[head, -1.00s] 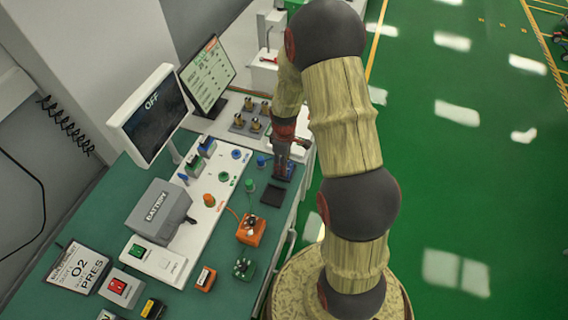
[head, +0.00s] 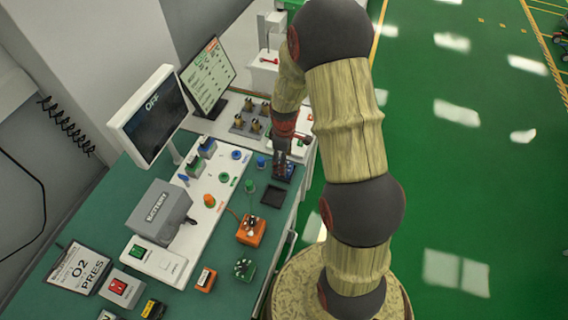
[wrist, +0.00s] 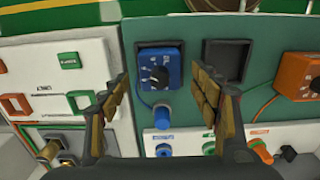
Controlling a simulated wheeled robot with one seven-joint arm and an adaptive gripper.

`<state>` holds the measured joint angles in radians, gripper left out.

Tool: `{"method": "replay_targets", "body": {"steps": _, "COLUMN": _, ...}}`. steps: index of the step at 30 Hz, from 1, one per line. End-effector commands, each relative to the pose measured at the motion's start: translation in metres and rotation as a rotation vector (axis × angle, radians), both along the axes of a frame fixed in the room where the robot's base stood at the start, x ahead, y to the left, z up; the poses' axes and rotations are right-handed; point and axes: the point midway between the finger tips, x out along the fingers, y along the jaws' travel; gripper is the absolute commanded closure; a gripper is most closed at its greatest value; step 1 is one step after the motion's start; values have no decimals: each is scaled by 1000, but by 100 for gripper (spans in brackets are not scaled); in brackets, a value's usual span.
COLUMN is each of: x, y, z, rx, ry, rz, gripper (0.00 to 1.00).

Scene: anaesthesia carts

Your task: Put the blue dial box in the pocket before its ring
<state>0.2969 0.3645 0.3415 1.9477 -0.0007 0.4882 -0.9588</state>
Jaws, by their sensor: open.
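The blue dial box (wrist: 160,70), with a black knob, sits within a dark pocket frame (wrist: 183,50) in the wrist view. The frame's rim shows along its top and right; I cannot tell how deep it sits. The ring also shows in the head view (head: 237,155). My gripper (wrist: 162,92) is open, its fingers apart on either side of the box in the picture. In the head view my gripper (head: 281,166) partly hides the box (head: 286,177).
An empty dark pocket (wrist: 227,62) lies right of the blue box, and also shows in the head view (head: 272,196). An orange dial box (head: 250,230) and a green box (head: 244,268) stand nearer. A grey battery box (head: 158,212) and monitor (head: 150,115) stand left.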

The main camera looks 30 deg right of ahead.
Motion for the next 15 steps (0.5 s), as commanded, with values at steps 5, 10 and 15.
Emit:
{"method": "replay_targets", "body": {"steps": 5, "x": 1, "y": 0, "z": 41, "rx": -1, "ry": -5, "rz": 0, "gripper": 37}}
{"method": "replay_targets", "body": {"steps": 10, "x": 1, "y": 0, "z": 72, "rx": -1, "ry": -3, "rz": 0, "gripper": 37}}
{"method": "replay_targets", "body": {"steps": 15, "x": 0, "y": 0, "z": 89, "rx": -1, "ry": -2, "rz": 0, "gripper": 37}}
